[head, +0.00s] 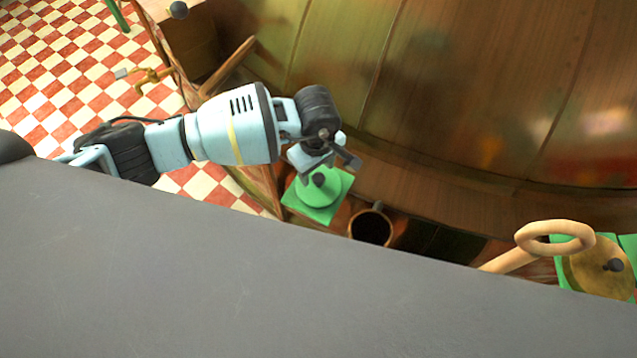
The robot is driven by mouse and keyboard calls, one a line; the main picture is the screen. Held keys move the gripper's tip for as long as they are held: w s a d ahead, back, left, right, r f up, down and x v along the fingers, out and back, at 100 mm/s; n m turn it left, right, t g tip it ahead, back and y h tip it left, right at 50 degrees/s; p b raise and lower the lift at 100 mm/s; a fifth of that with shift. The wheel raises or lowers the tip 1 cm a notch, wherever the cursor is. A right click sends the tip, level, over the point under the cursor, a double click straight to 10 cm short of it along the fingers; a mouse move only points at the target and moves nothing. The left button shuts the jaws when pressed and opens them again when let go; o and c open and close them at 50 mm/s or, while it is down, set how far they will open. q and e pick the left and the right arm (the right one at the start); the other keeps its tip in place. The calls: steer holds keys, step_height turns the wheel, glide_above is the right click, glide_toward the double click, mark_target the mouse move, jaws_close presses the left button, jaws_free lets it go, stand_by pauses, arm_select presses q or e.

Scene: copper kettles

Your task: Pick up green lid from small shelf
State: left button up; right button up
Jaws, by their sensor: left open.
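The green lid (318,202) is a cone-like piece with a dark knob on top, on a green square (325,213) beside the copper kettle wall. My left gripper (335,163) is over the lid's knob, pointing down at it from the upper left. Its jaws are open. The fingers partly cover the top of the lid, and I cannot tell whether they touch the knob. The small shelf (342,224) shows only in part, as a brown surface below the lid. My right gripper does not show.
A dark round cup (371,227) stands just right of the lid. The large copper kettle (470,90) fills the upper right. A wooden ring handle (554,238) and a brass disc (598,268) with a dark knob are at far right. Checkered floor (60,55) lies left.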

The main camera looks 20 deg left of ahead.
mark_target(319, 177)
arm_select(q)
steer(key=shift+w+d+f, duration=0.1)
steer(key=shift+d+f, duration=0.05)
steer(key=shift+f, duration=2.4)
jaws_close()
steer(key=shift+r, duration=0.15)
steer(key=shift+r, duration=0.55)
step_height(319, 177, up, 2)
steer(key=shift+r, duration=0.25)
steer(key=s+a, duration=0.2)
steer(key=s, duration=0.5)
steer(key=s+a+r, duration=0.1)
steer(key=s+a, duration=0.1)
steer(key=s, duration=0.6)
steer(key=shift+s+a, duration=0.15)
steer(key=shift+a, duration=0.2)
